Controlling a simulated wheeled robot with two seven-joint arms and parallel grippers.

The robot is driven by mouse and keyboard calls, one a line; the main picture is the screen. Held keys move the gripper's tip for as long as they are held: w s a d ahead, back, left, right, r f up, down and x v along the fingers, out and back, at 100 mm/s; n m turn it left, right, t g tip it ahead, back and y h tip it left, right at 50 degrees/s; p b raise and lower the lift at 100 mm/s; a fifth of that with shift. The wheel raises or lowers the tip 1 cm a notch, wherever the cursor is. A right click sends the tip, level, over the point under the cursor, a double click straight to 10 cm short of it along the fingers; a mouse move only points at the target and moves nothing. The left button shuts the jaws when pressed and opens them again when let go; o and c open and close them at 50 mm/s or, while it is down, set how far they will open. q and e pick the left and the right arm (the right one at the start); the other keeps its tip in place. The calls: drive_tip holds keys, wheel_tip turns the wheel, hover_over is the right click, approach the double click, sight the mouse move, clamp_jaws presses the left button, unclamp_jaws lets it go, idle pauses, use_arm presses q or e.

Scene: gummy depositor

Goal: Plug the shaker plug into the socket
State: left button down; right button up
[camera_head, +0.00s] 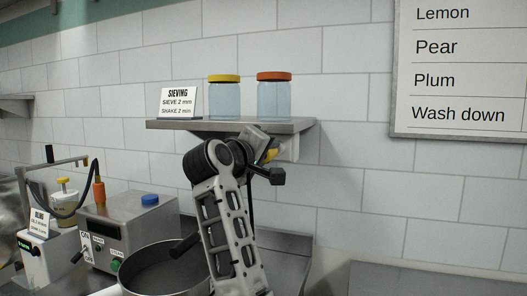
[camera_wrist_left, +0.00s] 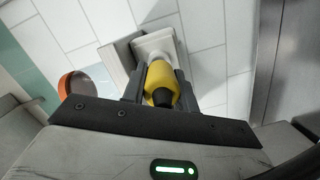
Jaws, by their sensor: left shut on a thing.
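The yellow shaker plug (camera_wrist_left: 159,82) with a black rear end sits between the fingers of my left gripper (camera_wrist_left: 157,72), which is shut on it. Beyond the plug in the left wrist view is a pale box, seemingly the socket (camera_wrist_left: 156,42). The plug's front end meets the box's outline; I cannot tell whether it is inserted. In the head view the left gripper (camera_head: 268,151) is just under the shelf's right end, with a bit of the yellow plug (camera_head: 271,155) showing. The arm hides most of it. My right gripper is in neither view.
The wall shelf (camera_head: 225,126) holds a yellow-lidded jar (camera_head: 224,100), an orange-lidded jar (camera_head: 274,100) and a sieving sign (camera_head: 178,102). Below left are a large round pan (camera_head: 165,270) and a grey control box (camera_head: 130,225). The wall right of the gripper is clear.

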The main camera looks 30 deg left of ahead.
use_arm(q)
drive_tip(key=shift+w, duration=0.15)
idle(0.4)
drive_tip(key=shift+w+a+p, duration=0.15)
drive_tip(key=shift+w+p, duration=0.2)
drive_tip(key=shift+w, duration=0.2)
drive_tip(key=shift+w+a+p, duration=0.15)
drive_tip(key=shift+w+p, duration=0.15)
drive_tip(key=shift+w, duration=0.25)
drive_tip(key=c, duration=1)
unclamp_jaws()
